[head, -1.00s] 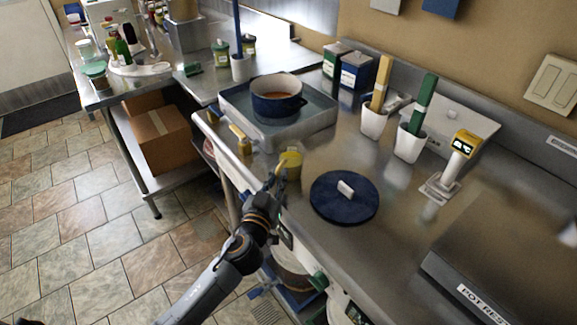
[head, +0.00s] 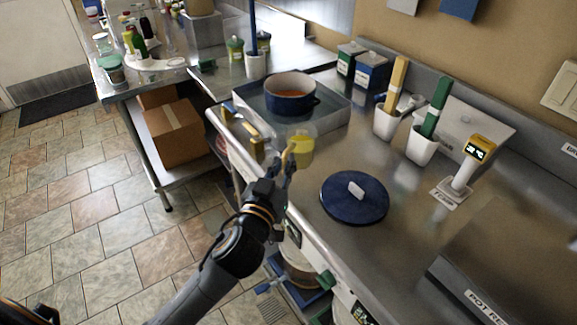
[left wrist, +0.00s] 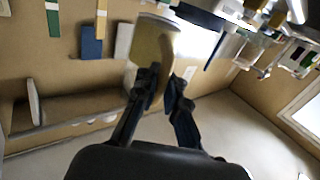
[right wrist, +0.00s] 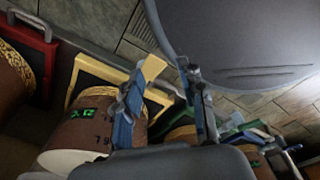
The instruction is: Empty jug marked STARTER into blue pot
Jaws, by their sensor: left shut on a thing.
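The blue pot (head: 291,104) stands uncovered in the shallow steel tray on the counter, with orange-brown contents showing. My left gripper (head: 289,158) is shut on a clear jug with yellow contents (head: 301,149), just in front of the tray and short of the pot. The jug (left wrist: 155,52) also shows between the fingers in the left wrist view. No STARTER marking is readable on it. My right gripper (right wrist: 165,95) shows only in its wrist view, fingers apart and empty, near brown tubs (right wrist: 95,120).
A blue lid (head: 353,205) with a pale knob lies on the counter. White holders (head: 421,149) with upright tools and a yellow-headed scanner-like device (head: 465,175) stand to the right. The steel tray's rim (head: 335,122) surrounds the pot. A cardboard box (head: 178,133) sits on a low shelf.

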